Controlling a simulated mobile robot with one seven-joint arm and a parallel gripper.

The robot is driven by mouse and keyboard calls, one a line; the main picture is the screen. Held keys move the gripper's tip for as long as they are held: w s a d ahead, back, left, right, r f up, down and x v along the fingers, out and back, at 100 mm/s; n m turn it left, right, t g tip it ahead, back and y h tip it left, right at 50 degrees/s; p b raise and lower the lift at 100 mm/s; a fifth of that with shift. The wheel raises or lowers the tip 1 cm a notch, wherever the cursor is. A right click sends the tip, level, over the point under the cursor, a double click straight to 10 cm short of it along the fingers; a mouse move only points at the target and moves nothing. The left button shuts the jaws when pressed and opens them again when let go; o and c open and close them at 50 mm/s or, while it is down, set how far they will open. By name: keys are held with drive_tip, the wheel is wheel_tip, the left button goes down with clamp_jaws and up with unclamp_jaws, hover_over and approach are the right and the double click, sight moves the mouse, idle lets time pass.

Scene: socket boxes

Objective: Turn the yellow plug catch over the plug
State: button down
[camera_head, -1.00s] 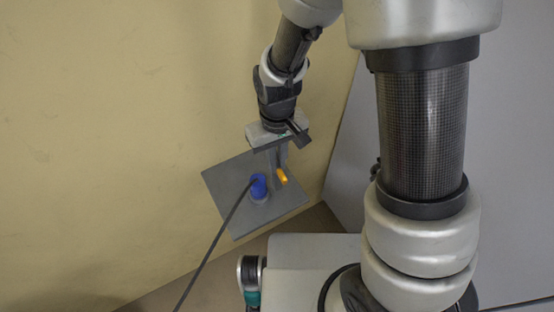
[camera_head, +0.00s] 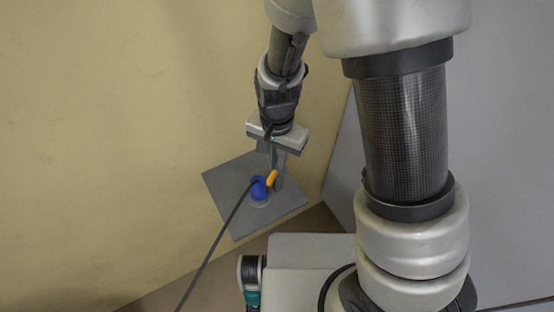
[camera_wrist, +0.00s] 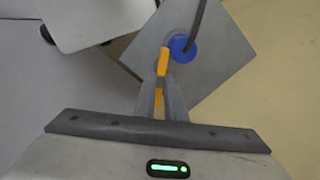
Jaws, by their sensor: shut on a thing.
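The blue plug (camera_head: 259,187) with its dark cable sits upright on the grey square plate (camera_head: 226,187); it also shows in the wrist view (camera_wrist: 182,47). The yellow catch (camera_head: 272,178) stands beside the plug, tilted, its upper end close to the plug's edge. In the wrist view the yellow catch (camera_wrist: 162,66) lies between my fingers and reaches to the plug's left edge. My gripper (camera_head: 273,172) is shut on the catch from above. Whether the catch touches the plug I cannot tell. The catch's lower end is partly hidden by my fingers.
The dark cable (camera_head: 215,246) runs from the plug toward the lower left. The plate stands against a beige surface (camera_head: 110,130). My own base lies below and right of the plate. The left part of the plate is clear.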

drive_tip(key=m+p, duration=0.2)
drive_tip(key=m, duration=0.2)
drive_tip(key=shift+r, duration=0.15)
drive_tip(key=shift+m+p, duration=0.55)
drive_tip(key=shift+m, duration=0.85)
drive_tip(key=c, duration=1.8)
unclamp_jaws()
wheel_tip(320, 180, up, 17)
drive_tip(key=p, duration=0.3)
drive_tip(key=shift+r, duration=0.1)
